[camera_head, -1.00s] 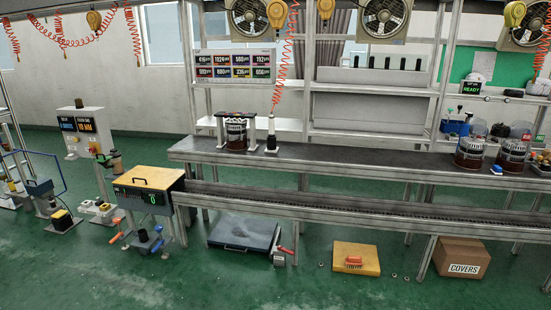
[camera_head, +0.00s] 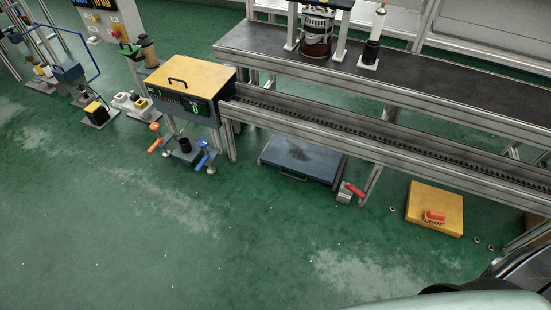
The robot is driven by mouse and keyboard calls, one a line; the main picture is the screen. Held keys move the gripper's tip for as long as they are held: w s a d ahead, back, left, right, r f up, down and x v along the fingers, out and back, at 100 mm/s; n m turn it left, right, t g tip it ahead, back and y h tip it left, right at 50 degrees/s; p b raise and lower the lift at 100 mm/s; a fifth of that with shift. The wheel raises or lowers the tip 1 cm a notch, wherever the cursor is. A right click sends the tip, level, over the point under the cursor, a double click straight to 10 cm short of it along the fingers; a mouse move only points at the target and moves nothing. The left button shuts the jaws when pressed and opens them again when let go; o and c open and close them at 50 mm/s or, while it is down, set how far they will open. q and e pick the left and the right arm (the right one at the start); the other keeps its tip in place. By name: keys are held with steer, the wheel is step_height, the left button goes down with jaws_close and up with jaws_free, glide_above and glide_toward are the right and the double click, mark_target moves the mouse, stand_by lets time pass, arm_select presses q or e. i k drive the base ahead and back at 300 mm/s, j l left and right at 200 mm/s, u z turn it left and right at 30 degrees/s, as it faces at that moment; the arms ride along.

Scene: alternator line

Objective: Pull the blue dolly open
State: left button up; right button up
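The blue dolly (camera_head: 300,160) is a flat, dark blue slab on the green floor, under the long bench. A bar handle (camera_head: 293,177) runs along its front edge, facing the open floor. The bench rail hides part of its back. Neither of my grippers shows in the head view. A pale and black part of my own body fills the lower right corner.
A grey clamp with a red handle (camera_head: 355,190) stands on the floor just right of the dolly. A yellow plate (camera_head: 435,208) lies further right, with small nuts nearby. A yellow-topped table (camera_head: 187,83) stands to the left. The front floor is clear.

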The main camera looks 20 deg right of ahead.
mark_target(315, 162)
steer(key=i+z, duration=0.3)
steer(key=i, duration=0.25)
steer(key=i+j+z, duration=0.3)
steer(key=i, duration=0.2)
